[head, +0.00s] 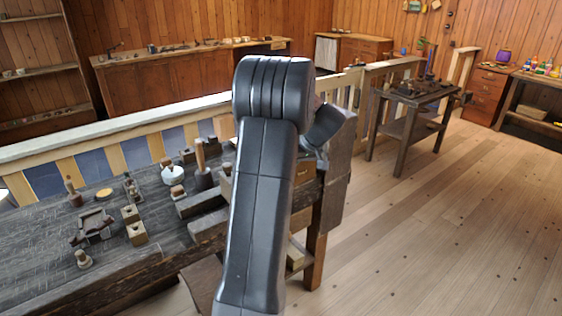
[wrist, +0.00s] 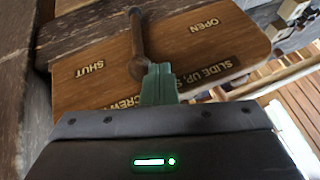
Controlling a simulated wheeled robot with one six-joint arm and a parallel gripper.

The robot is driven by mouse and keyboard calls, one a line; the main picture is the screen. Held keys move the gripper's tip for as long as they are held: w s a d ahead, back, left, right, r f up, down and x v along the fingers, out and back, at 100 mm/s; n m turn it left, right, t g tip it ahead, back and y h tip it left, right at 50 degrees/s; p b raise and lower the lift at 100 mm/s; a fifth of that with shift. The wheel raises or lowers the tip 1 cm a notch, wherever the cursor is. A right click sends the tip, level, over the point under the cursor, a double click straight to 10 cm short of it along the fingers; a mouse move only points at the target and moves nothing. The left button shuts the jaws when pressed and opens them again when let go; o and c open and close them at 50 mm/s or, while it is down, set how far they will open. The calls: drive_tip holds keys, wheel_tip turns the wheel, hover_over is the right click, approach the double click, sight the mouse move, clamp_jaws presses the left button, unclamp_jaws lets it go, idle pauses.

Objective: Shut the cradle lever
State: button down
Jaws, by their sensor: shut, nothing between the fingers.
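In the wrist view, a dark brown lever (wrist: 137,38) with a rounded lower end lies across a wooden board (wrist: 95,90). My gripper (wrist: 159,72) has green fingers, closed together and empty. The fingertips are just right of the lever's rounded end; I cannot tell whether they touch it. In the head view my arm hides the gripper, and I cannot make out the lever there.
A dark workbench (head: 40,245) holds wooden blocks (head: 137,233), small turned pieces and a white round item (head: 173,174). A pale railing (head: 110,131) runs behind it. A side table (head: 412,98) with tools stands farther back. The plank floor (head: 440,210) at right is clear.

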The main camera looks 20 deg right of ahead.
drive_tip(key=shift+w+d+f+m+g+y+p, duration=0.15)
drive_tip(key=shift+w+d+y+p, duration=0.15)
drive_tip(key=shift+d, duration=0.35)
drive_tip(key=shift+w+d+f+m+g+y+p, duration=0.1)
drive_tip(key=shift+w+d+f+y, duration=0.2)
drive_tip(key=shift+d, duration=0.4)
drive_tip(key=shift+w+d+f+m+g+y+p, duration=0.15)
drive_tip(key=shift+d+y, duration=0.25)
drive_tip(key=shift+d, duration=0.25)
drive_tip(key=shift+d+r, duration=0.1)
drive_tip(key=shift+r, duration=0.1)
